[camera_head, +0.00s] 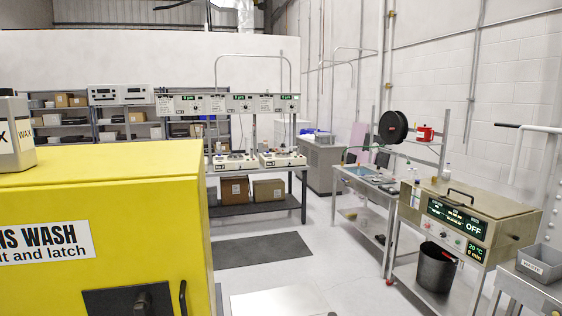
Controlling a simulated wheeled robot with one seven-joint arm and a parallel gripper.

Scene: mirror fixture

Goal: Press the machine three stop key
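A row of white control panels with small green displays hangs above a dark bench at the back. The rightmost panel (288,103) has one green display, and another panel (239,103) is to its left. Below them, two cream machine bases stand on the bench, one on the left (229,164) and one on the right (282,160). Their number labels are too small to read surely, so I cannot tell which is machine three. Its stop key cannot be made out. My gripper is not in view.
A yellow wash cabinet (110,190) blocks the near left. A dark mat (262,249) lies before the bench. A steel table (365,190) and a boxy bath reading OFF (470,215) stand on the right. The pale floor (340,250) between is free.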

